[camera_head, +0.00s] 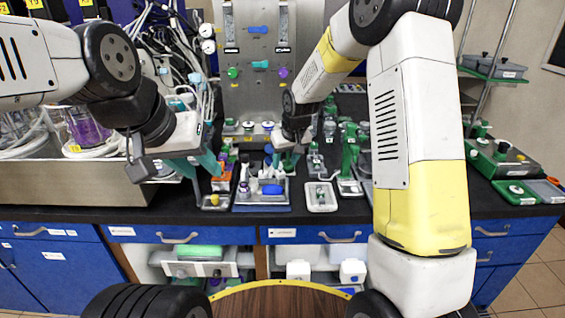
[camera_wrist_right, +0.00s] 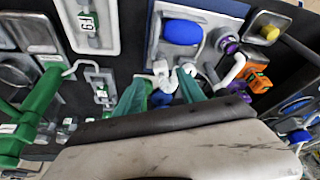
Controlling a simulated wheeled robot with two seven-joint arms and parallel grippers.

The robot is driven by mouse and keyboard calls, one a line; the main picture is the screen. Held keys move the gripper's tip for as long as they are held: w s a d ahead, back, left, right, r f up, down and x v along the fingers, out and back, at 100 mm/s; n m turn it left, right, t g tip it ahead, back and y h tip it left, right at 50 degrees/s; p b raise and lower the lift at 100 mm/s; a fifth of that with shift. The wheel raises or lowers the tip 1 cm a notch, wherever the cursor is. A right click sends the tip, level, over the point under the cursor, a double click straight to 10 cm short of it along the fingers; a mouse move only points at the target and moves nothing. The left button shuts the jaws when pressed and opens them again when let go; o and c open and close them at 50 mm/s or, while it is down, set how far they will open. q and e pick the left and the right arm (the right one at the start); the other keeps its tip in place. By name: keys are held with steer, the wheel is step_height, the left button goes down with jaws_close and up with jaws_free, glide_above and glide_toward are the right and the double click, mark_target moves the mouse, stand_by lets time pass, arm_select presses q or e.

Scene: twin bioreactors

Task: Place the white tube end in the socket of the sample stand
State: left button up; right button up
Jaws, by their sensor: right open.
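White bent tube pieces (camera_wrist_right: 235,70) show in the right wrist view beside the tray with the blue object; I cannot tell which is the tube end. My right gripper (camera_wrist_right: 162,82) is open, its teal fingers apart over the bench, with white and blue parts visible between and beyond them. In the head view my right gripper (camera_head: 288,162) is above the back of the tray. My left gripper (camera_head: 196,166) has its teal fingers apart near an orange block (camera_head: 222,183). A green upright stand (camera_head: 350,158) is right of my right gripper; I cannot tell whether it is the sample stand, and no socket is clear.
A grey tray (camera_head: 279,199) with a blue object (camera_head: 271,189) lies at the bench front. A small white tray (camera_head: 321,197) is to its right. A tall metal panel (camera_head: 258,100) stands behind. A steel basin (camera_head: 85,184) is at left, and green trays (camera_head: 520,191) at right.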

steer(key=s+d+r+m+t, duration=0.1)
steer(key=s+d+r, duration=0.3)
steer(key=s+r, duration=0.45)
steer(key=s+d+r+m, duration=0.1)
steer(key=s+d+r, duration=0.4)
steer(key=s+r, duration=0.3)
steer(key=s+d+r+m+t, duration=0.1)
steer(key=s+d+r, duration=0.1)
steer(key=s, duration=1.3)
steer(key=shift+d+m+y, duration=0.3)
steer(key=shift+d+m, duration=0.1)
steer(key=shift+d, duration=0.25)
